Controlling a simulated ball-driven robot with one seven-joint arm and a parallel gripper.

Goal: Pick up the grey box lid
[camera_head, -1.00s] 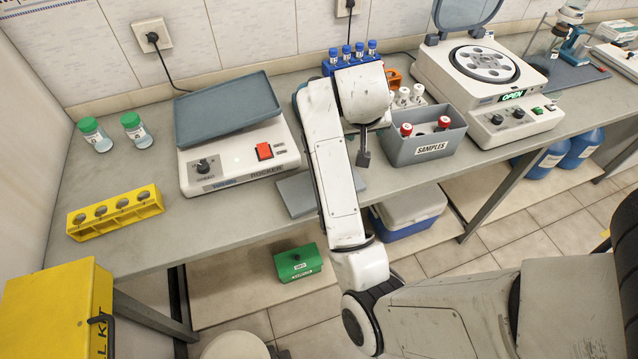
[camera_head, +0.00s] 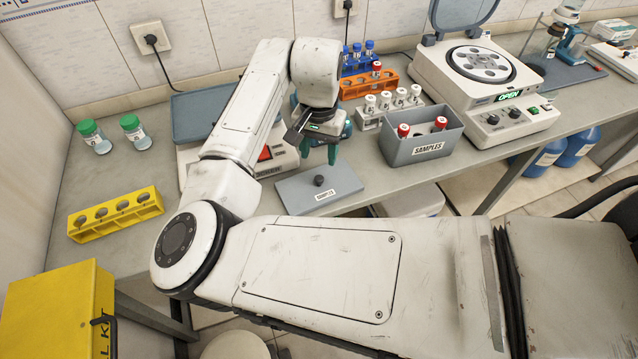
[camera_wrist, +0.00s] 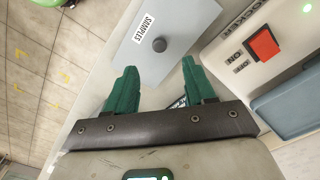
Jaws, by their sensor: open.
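The grey box lid (camera_head: 318,187) lies flat on the bench near its front edge, with a dark round knob in its middle and a SAMPLES label. It also shows in the wrist view (camera_wrist: 178,32), ahead of the fingertips. My gripper (camera_head: 320,155) has green fingers and hangs above and behind the lid in the head view. In the wrist view the fingers (camera_wrist: 158,75) are spread apart with nothing between them, and the knob lies beyond their tips. The open grey SAMPLES box (camera_head: 420,150), holding red-capped tubes, stands right of the lid.
The rocker (camera_wrist: 248,55) stands close to the lid, partly hidden by my arm in the head view. A white rack (camera_head: 368,121) and an orange rack (camera_head: 352,90) stand behind the box. A yellow rack (camera_head: 116,212) is at the left. The centrifuge (camera_head: 515,120) stands at the right.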

